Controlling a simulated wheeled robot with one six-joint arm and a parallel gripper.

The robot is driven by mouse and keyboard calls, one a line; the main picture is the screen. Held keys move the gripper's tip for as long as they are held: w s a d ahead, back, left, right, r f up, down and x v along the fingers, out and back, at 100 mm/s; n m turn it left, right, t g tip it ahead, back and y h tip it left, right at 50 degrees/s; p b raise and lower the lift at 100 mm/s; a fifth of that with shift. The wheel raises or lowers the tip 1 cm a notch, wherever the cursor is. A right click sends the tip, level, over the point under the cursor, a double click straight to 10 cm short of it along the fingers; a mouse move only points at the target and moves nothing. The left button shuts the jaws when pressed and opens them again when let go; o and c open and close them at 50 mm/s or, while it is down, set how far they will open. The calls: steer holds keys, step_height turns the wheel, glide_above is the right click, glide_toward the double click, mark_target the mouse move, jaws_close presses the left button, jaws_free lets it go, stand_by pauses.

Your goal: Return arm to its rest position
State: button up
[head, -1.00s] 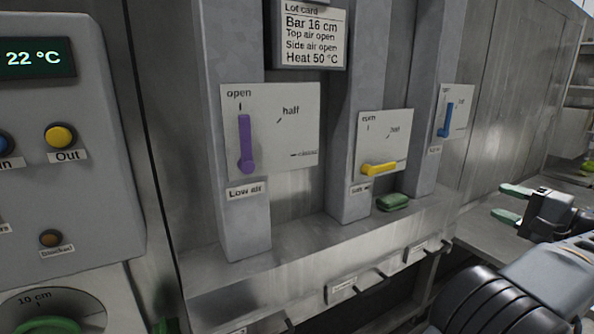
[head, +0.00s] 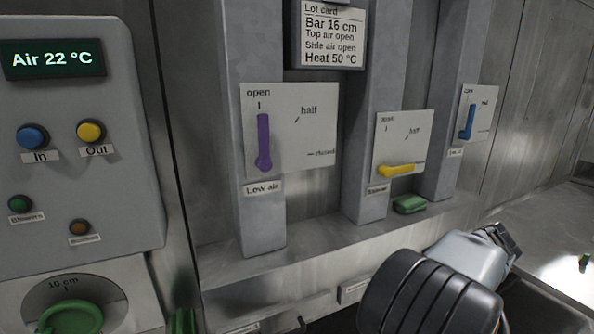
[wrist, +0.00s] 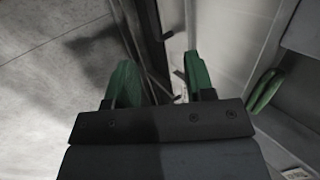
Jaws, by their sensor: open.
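My gripper (wrist: 160,78) shows in the wrist view with its two green fingers apart and nothing between them. In the head view my arm is at the bottom right, bent, with its dark end near the right side; the fingers cannot be made out there. The arm is clear of the levers. The purple lever (head: 263,140) on the Low air plate stands upright toward "open". The yellow lever (head: 396,171) lies flat, toward the right. The blue lever (head: 467,122) on the far plate stands upright.
A control panel (head: 85,170) with buttons stands at the left, above a green dial (head: 70,318). A lot card (head: 332,38) hangs above the levers. A green block (head: 410,204) lies on the metal ledge. A green object (wrist: 265,90) is at right in the wrist view.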

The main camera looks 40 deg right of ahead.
steer(key=w+a+f+n+g, duration=0.2)
steer(key=w+a+n, duration=0.3)
steer(key=a, duration=0.5)
steer(key=w+a+f+n+g, duration=0.2)
steer(key=w+a+n, duration=0.35)
steer(key=a, duration=0.45)
steer(key=w+a+r+n+t, duration=0.1)
steer(key=a+n, duration=0.8)
steer(key=a, duration=1.1)
steer(key=shift+w+a+n+y, duration=0.3)
steer(key=shift+w+a+n, duration=0.05)
steer(key=shift+a, duration=0.05)
steer(key=shift+r, duration=0.1)
steer(key=shift+c, duration=0.6)
steer(key=shift+d, duration=0.1)
